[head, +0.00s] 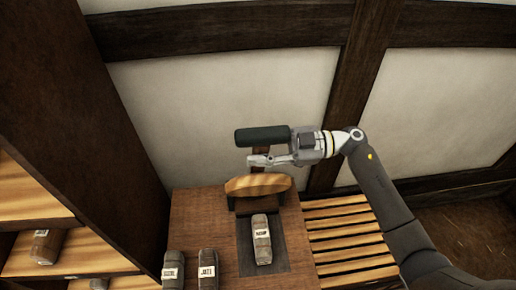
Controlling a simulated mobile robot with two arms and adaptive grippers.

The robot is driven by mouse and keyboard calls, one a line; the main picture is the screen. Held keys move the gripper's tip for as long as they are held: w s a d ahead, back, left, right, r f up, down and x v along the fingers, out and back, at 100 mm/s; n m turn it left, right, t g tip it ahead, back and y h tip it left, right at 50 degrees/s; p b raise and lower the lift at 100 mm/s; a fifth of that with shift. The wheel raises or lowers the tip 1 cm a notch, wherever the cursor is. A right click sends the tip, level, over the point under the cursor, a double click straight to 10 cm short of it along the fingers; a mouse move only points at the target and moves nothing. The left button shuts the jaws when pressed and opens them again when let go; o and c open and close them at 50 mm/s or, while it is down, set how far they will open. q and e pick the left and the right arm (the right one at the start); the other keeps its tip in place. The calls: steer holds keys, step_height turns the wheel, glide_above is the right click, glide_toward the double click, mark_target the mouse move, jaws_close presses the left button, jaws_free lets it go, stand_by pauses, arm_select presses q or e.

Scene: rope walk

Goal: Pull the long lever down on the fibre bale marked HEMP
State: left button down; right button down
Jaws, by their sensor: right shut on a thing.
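My right gripper (266,149) is shut on the lever's grip, coming in from the right. The shaft runs down behind a curved wooden block (257,185) and its lower end is hidden. A brown bale (262,240) with a pale label that seems to read HEMP lies on a dark plate (245,257) just below the block. My left gripper is not in view.
Two more labelled bales, one seeming to read JUTE (208,270) and one with an unclear label (173,271), stand at the lower left on the wooden bench (200,215). A slatted wooden surface (345,240) lies to the right. A shelf (30,210) with bales rises at left.

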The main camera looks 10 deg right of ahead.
steer(key=shift+s, duration=0.1)
steer(key=s+f+n+b, duration=0.7)
steer(key=s+f, duration=0.6)
steer(key=s, duration=0.5)
steer(key=shift+s+f, duration=0.2)
steer(key=shift+s, duration=0.05)
